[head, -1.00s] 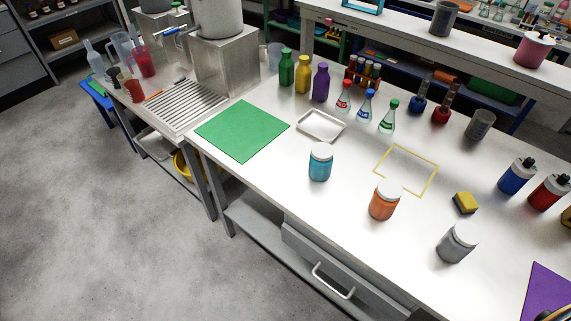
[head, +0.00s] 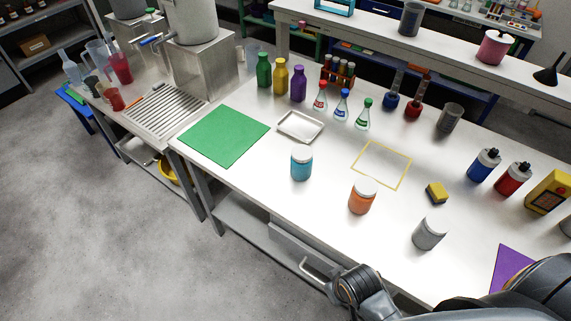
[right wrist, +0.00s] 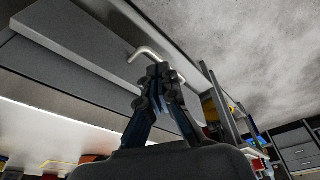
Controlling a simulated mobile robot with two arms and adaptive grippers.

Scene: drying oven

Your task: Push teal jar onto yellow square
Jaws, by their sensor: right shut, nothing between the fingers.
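The teal jar (head: 301,165) with a white lid stands upright on the white bench. The yellow square (head: 391,150) is a thin outline on the bench to its right, apart from the jar, and its inside is empty. My right gripper (right wrist: 158,72) shows in the right wrist view with its fingertips together and empty. There it is near the drawer handle at the bench front, not touching the teal jar. In the head view, part of my right arm shows at the lower right edge; its fingertips cannot be made out. My left gripper is not in view.
An orange jar (head: 361,198) stands close to the square's near edge. A grey jar (head: 429,233) and a yellow sponge (head: 436,193) are farther right. A metal tray (head: 292,137) lies behind the teal jar, a green mat (head: 223,137) to its left. Flasks (head: 341,107) stand behind.

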